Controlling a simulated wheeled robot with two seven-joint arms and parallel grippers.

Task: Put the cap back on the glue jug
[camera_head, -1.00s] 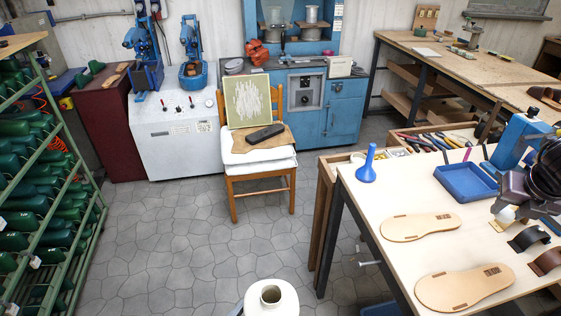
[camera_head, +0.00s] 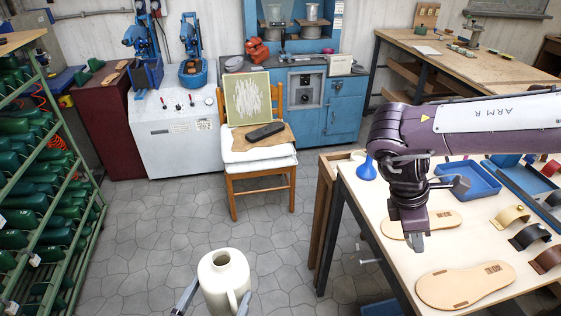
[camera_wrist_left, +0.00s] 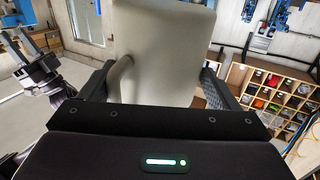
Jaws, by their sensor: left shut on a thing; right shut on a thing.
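The cream glue jug (camera_head: 232,280) is at the bottom of the head view, upright, with its round mouth open and uncapped. My left gripper (camera_head: 214,300) is shut on the jug, one finger on each side. The jug and its handle also fill the upper middle of the left wrist view (camera_wrist_left: 165,50). My right gripper (camera_head: 416,242) points down over the near part of the workbench, right of the jug and apart from it. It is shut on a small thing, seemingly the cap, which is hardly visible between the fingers. It also shows at the left of the wrist view (camera_wrist_left: 35,68).
The workbench (camera_head: 385,275) carries sandal soles (camera_head: 465,287), a blue funnel (camera_head: 367,169), a blue tray (camera_head: 468,181) and curved straps (camera_head: 528,237). A chair (camera_head: 258,172) stands behind the jug. A green rack (camera_head: 60,215) stands at left. Open floor (camera_head: 150,235) lies between.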

